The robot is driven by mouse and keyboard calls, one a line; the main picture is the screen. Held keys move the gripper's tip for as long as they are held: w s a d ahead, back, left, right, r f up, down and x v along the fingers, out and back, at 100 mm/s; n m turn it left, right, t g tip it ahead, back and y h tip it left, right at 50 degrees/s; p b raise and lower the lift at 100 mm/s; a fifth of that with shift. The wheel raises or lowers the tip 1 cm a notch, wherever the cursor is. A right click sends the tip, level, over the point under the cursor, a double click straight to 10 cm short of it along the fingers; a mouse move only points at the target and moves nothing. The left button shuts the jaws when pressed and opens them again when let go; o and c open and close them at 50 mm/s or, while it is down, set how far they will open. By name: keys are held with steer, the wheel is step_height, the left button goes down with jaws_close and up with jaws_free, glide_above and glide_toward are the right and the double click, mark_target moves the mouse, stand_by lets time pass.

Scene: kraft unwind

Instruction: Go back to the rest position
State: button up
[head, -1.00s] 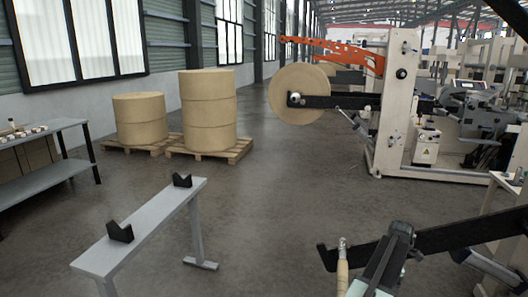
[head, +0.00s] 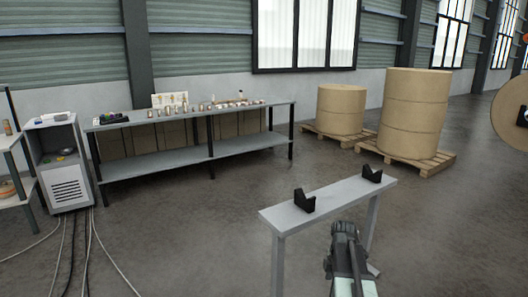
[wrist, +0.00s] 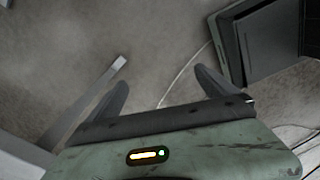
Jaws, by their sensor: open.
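My gripper (wrist: 161,80) shows in the wrist view with its two dark fingers spread apart. Nothing is between the fingers; grey concrete floor shows beyond them. In the head view my arm (head: 345,255) rises from the bottom edge, right of centre. Its upper end overlaps the near side of the grey stand in the picture; I cannot tell the gap between them. The fingers are hard to make out there.
A grey stand (head: 335,205) with two black V-blocks is close ahead. A long workbench (head: 230,160) holds small parts. A grey cabinet (head: 58,165) with floor cables stands left. Stacked kraft rolls (head: 412,115) sit on pallets; another roll (head: 512,115) is at the right edge. Floor between is clear.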

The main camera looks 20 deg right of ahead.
steer(key=s+a+f+m+b, duration=0.2)
steer(key=a+m, duration=0.5)
steer(key=a, duration=2.2)
step_height(320, 180, up, 14)
steer(key=m+p, duration=0.8)
steer(key=p, duration=0.6)
steer(key=shift+d, duration=0.25)
steer(key=shift+s, duration=0.1)
